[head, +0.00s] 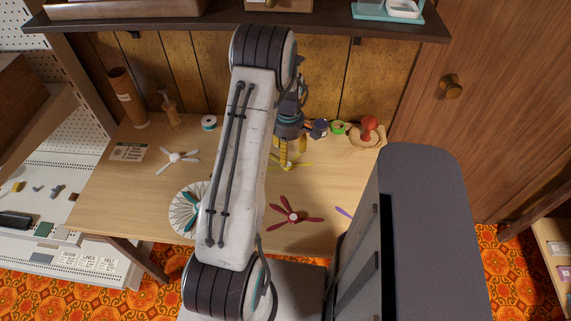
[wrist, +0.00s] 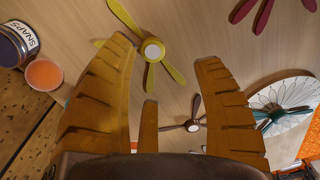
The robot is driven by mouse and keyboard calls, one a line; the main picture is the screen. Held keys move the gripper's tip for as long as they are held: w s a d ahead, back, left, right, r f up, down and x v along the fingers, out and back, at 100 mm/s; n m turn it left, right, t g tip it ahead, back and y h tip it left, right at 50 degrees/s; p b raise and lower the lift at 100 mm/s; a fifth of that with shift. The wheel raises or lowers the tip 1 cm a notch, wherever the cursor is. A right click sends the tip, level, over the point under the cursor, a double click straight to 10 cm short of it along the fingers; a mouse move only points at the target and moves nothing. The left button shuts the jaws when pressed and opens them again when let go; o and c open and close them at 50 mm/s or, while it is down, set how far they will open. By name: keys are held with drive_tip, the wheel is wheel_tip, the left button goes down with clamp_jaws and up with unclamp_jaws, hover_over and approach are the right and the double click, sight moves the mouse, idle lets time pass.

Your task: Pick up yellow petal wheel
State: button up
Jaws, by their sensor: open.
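The yellow petal wheel (wrist: 178,74) lies flat on the wooden tabletop, with a white round hub and slim yellow petals. In the wrist view it is at the top centre, its hub framed by the two fingertips. In the head view the yellow petal wheel (head: 298,165) shows only in part, beside and below my gripper (head: 291,152); my arm hides some of it. In the wrist view my gripper (wrist: 164,52) is open and empty, its mustard fingers wide apart. It is above the wheel; how far above is hard to tell.
A crimson wheel (head: 291,216), a white wheel (head: 177,157) and a purple petal (head: 343,211) lie on the table. A white spoked disc (head: 178,222) carries a teal wheel. A red knob-like object (head: 369,126) and a snaps tin (wrist: 18,43) stand near the back.

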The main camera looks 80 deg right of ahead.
sight(288, 164)
drive_tip(key=n, duration=0.3)
drive_tip(key=shift+d+n, duration=0.25)
drive_tip(key=shift+n, duration=0.15)
drive_tip(key=shift+f+n, duration=0.15)
drive_tip(key=shift+n, duration=0.25)
drive_tip(key=shift+d+f+p, duration=0.2)
drive_tip(key=shift+f+p, duration=0.7)
drive_tip(key=shift+f, duration=2.65)
drive_tip(key=c, duration=1)
